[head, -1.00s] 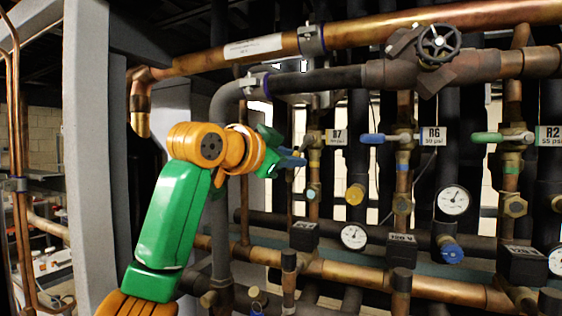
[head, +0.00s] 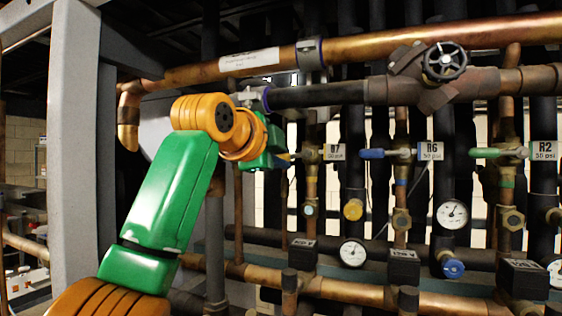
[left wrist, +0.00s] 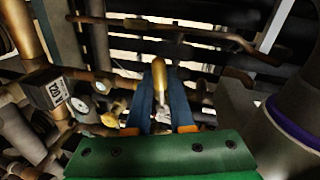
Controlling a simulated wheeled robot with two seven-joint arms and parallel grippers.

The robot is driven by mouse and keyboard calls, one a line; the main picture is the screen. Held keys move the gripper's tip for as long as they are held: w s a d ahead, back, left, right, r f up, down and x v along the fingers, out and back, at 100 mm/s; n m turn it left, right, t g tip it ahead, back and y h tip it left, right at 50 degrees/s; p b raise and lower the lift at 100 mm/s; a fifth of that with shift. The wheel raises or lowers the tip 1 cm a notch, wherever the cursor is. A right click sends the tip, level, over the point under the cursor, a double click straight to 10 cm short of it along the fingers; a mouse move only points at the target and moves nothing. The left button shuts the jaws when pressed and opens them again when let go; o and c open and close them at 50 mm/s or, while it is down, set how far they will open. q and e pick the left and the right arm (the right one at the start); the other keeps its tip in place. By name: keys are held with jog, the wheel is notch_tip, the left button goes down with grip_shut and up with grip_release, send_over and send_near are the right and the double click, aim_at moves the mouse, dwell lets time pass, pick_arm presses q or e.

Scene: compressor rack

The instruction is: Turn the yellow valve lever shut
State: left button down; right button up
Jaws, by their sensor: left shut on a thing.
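The yellow valve lever (left wrist: 159,74) shows in the left wrist view as a gold-yellow handle between the two blue fingers. My left gripper (left wrist: 161,104) is shut on it. In the head view my left gripper (head: 280,160) is at the valve beside the R7 tag (head: 334,152). There the wrist and fingers hide most of the lever, and its exact angle is hard to tell. My right gripper is in neither view.
A blue lever (head: 374,154) by the R6 tag and a green lever (head: 486,153) by the R2 tag sit to the right. A copper pipe (head: 390,42) and a black handwheel (head: 444,62) are above. A grey post (head: 72,170) stands left of my arm.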

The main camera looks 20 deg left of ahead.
pick_arm(q)
jog(key=shift+r+m, duration=0.1)
jog(key=shift+m, duration=0.2)
dwell(0.4)
jog(key=c, duration=0.8)
grip_release()
jog(key=shift+s+d, duration=0.15)
jog(key=shift+s, duration=0.25)
jog(key=s+b, duration=0.1)
jog(key=s, duration=0.1)
jog(key=s+r+b, duration=0.1)
jog(key=s, duration=0.1)
jog(key=s+b, duration=0.1)
jog(key=s, duration=0.1)
jog(key=shift+s+d+r, duration=0.15)
jog(key=shift+s+r, duration=0.15)
jog(key=shift+s, duration=0.05)
